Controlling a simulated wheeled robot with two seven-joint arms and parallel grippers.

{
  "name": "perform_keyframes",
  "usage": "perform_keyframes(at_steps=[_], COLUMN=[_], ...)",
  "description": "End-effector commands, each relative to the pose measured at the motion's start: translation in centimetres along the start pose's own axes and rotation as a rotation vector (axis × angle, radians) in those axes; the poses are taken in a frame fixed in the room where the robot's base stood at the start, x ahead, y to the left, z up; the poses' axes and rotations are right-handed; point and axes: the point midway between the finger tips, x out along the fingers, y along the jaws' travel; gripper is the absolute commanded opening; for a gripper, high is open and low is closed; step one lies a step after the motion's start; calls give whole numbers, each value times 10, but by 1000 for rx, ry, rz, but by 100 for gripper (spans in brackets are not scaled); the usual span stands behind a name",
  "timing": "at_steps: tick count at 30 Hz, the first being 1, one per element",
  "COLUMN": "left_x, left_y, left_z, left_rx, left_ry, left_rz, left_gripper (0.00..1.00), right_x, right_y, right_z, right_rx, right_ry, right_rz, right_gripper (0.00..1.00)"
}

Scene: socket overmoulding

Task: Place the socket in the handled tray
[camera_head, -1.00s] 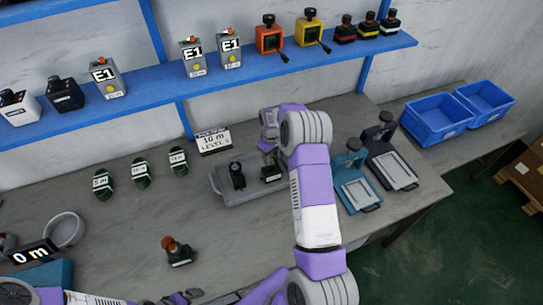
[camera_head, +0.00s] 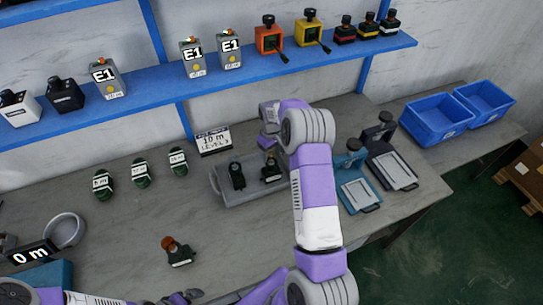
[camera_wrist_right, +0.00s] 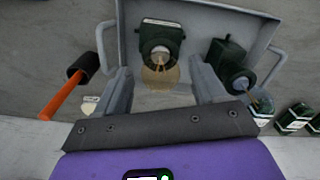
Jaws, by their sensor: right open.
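The grey handled tray (camera_head: 222,186) lies on the bench and holds two dark green sockets. The right-hand socket (camera_head: 271,170) stands on its floor; it also shows in the right wrist view (camera_wrist_right: 160,36), beyond my fingers. The other socket (camera_head: 237,177) stands to its left, and at upper right in the wrist view (camera_wrist_right: 230,62). My right gripper (camera_wrist_right: 162,85) is open and empty, fingers apart, clear of the sockets. In the head view its fingers are largely hidden by my arm. A part of my left gripper (camera_head: 180,297) shows at the bottom edge; its jaws are unclear.
An orange-handled tool with a black head (camera_wrist_right: 65,95) lies beside the tray. Several green ovals (camera_head: 140,173) and an orange-topped piece (camera_head: 177,252) are left of it. Blue and dark stands (camera_head: 358,192) are at right. A sign (camera_head: 213,140) stands behind; a blue shelf (camera_head: 150,101) is above.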

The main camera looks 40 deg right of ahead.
Motion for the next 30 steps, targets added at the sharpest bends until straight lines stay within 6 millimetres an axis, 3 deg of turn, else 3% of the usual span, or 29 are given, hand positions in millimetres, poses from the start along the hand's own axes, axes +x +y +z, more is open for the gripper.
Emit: perform_keyframes(at_steps=[6, 12, 18, 30], left_x=[-1, -2, -2, -2], left_y=[0, 1, 1, 1], left_z=[0, 0, 0, 0], left_rx=[0, 0, 0, 0], left_ry=[0, 0, 0, 0], left_rz=[0, 0, 0, 0], left_gripper=[100, 100, 100, 100], right_x=[-51, -84, -95, -96], right_y=[0, 0, 0, 0], right_z=[-1, 0, 0, 0], right_rx=[0, 1, 0, 0], right_ry=[4, 2, -1, -1], right_rz=[1, 1, -1, -1], right_gripper=[70, 70, 70, 70])
